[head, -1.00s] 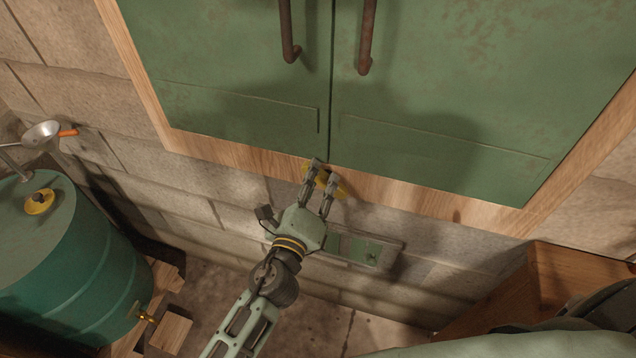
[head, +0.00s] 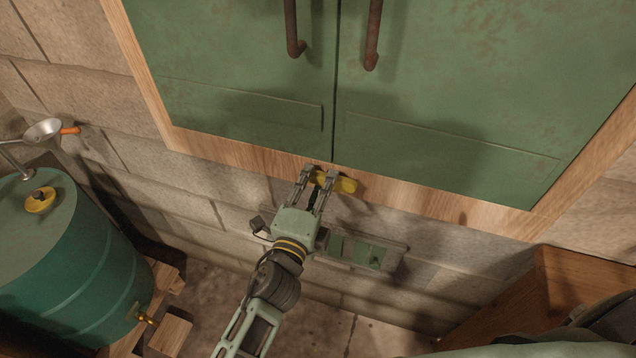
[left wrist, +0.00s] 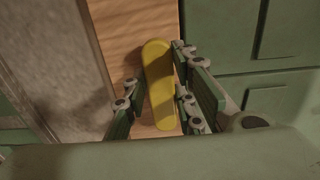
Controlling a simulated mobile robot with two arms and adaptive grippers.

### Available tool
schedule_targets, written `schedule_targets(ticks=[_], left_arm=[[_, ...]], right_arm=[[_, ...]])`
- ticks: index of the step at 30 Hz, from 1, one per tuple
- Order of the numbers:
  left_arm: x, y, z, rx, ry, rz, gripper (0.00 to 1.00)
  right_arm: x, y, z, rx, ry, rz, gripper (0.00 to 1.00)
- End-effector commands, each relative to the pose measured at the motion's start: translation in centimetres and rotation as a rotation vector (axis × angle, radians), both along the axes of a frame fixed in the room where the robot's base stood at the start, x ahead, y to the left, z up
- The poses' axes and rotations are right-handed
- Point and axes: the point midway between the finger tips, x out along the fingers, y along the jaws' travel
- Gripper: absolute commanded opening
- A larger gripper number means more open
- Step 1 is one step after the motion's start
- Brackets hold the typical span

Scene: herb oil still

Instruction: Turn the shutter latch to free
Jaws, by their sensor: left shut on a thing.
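The yellow shutter latch (head: 344,184) sits on the wooden frame below the seam between the two green shutter doors (head: 240,70). It lies nearly level, along the bottom rail. My left gripper (head: 322,176) reaches up from below with its fingers around the latch's left part. In the left wrist view the latch (left wrist: 158,80) is a rounded yellow bar between the fingers of my gripper (left wrist: 160,100). The gripper is shut on it. The fingers hide part of the latch in the head view. My right gripper is not in view.
A green drum (head: 60,260) with a yellow cap stands at the left. A wall panel (head: 365,252) is below the frame, and a wooden box (head: 580,285) is at the lower right.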

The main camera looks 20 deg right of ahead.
Motion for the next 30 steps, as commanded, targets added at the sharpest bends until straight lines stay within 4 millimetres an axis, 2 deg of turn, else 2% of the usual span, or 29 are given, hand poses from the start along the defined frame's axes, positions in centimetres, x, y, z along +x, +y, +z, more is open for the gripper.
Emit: schedule_targets(ticks=[14, 15, 21, 30], left_arm=[[-0.06, -0.01, -0.21, -0.014, 0.014, 0.000, 0.00], [-0.06, -0.01, -0.21, -0.014, 0.014, 0.000, 0.27], [-0.04, 0.00, -0.16, -0.012, 0.011, 0.000, 0.44], [-0.08, 0.06, -0.09, -0.011, 0.009, 0.000, 0.44]], right_arm=[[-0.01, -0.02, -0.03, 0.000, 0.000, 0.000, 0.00], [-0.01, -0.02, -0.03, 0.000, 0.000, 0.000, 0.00], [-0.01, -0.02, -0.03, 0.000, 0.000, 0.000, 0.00], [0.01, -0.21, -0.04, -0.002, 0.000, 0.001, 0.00]])
